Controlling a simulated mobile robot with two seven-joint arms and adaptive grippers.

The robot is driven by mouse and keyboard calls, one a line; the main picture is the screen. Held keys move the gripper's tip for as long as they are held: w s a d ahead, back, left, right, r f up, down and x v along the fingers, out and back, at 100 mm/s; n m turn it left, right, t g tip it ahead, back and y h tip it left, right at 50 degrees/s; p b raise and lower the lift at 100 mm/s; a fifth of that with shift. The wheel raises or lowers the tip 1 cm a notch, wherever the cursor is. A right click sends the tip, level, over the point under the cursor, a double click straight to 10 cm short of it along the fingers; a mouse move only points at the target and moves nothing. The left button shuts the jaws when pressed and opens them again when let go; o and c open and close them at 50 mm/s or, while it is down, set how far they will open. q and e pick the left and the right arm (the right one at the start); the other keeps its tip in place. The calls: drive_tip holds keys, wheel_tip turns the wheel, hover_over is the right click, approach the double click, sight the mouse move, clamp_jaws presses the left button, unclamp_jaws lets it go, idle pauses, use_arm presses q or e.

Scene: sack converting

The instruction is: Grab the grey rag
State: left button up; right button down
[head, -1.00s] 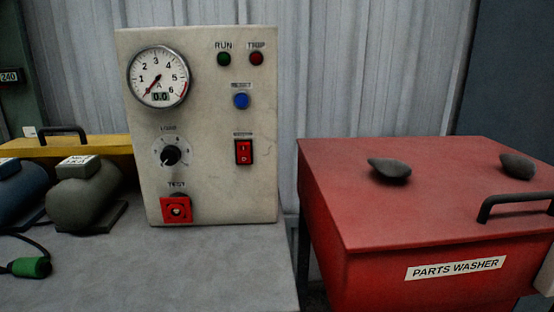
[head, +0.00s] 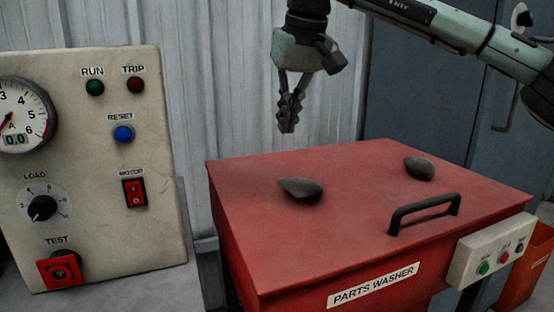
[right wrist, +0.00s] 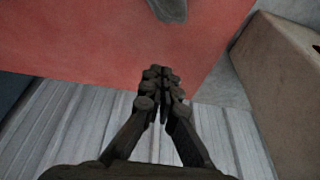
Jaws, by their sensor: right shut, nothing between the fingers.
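Two dark grey, crumpled lumps that look like rags lie apart on the red lid of the parts washer (head: 350,235). The left grey rag (head: 301,190) is long with a pointed left end. The right grey rag (head: 419,168) is rounder and farther back. My right gripper (head: 287,130) points down above the lid's back left part, above and behind the left rag, touching neither. Its fingers are shut and empty. In the right wrist view the closed fingertips (right wrist: 163,72) show below a grey rag (right wrist: 170,9) cut off by the top edge. My left gripper is out of view.
A black handle (head: 424,210) rises from the lid's front right. A beige control panel (head: 100,200) stands on the bench at left, with a gap before the washer. A button box (head: 492,252) is on the washer's right side. A corrugated wall is behind.

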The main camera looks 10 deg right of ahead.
sight(301, 188)
drive_tip(key=x, duration=1)
drive_tip(key=shift+s+d+f, duration=0.1)
drive_tip(key=shift+d+f, duration=0.1)
drive_tip(key=shift+d, duration=0.15)
drive_tip(key=s, duration=0.2)
drive_tip(key=shift+s+d+r, duration=0.25)
drive_tip(key=shift+s+d, duration=0.05)
drive_tip(key=shift+s, duration=0.7)
drive_tip(key=shift+d+f, duration=0.1)
